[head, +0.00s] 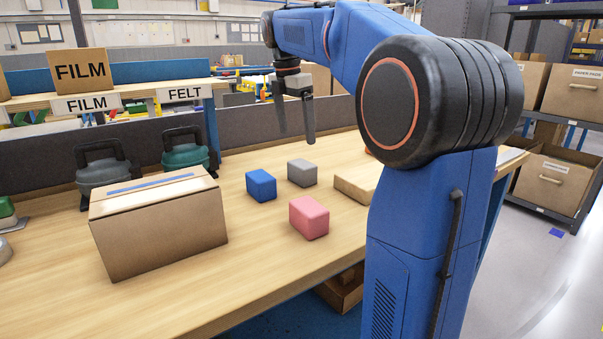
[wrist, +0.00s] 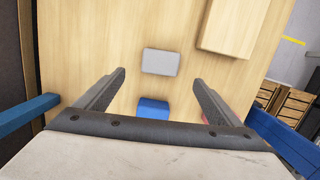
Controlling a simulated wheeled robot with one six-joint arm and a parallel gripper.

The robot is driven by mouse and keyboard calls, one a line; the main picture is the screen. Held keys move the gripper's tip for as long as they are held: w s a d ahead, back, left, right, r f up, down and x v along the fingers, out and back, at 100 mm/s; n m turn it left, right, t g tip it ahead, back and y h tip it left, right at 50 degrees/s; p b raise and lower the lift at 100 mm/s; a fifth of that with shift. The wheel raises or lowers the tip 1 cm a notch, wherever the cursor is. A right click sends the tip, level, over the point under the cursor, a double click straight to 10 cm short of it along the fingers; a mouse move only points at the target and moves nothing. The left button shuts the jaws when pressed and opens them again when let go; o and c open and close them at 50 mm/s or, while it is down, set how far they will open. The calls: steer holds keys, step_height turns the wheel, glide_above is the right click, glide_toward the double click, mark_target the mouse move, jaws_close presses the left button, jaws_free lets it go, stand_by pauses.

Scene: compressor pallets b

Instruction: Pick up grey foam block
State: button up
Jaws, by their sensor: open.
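The grey foam block (head: 302,172) lies on the wooden workbench, behind a pink block (head: 309,217) and right of a blue block (head: 261,185). In the head view my gripper (head: 297,138) points down above the bench, over the area of the grey block, with its fingers apart and nothing between them. In the wrist view the grey block (wrist: 160,62) lies ahead, centred between the spread fingertips of my gripper (wrist: 158,80) and apart from them. The blue block (wrist: 153,108) shows nearer, between the fingers. The pink block is mostly hidden behind the right finger.
A large closed cardboard box (head: 160,225) stands at left on the bench. A flat cardboard box (head: 358,182) lies right of the grey block, partly hidden by my arm. A grey partition (head: 250,125) runs along the back.

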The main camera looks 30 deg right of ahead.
mark_target(302, 163)
steer(key=f, duration=0.4)
steer(key=d+f, duration=0.1)
steer(key=f, duration=0.3)
steer(key=d+f, duration=0.1)
steer(key=f, duration=0.3)
steer(key=shift+d+f, duration=0.1)
steer(key=shift+f, duration=0.2)
steer(key=shift+c, duration=0.5)
steer(key=c, duration=1.1)
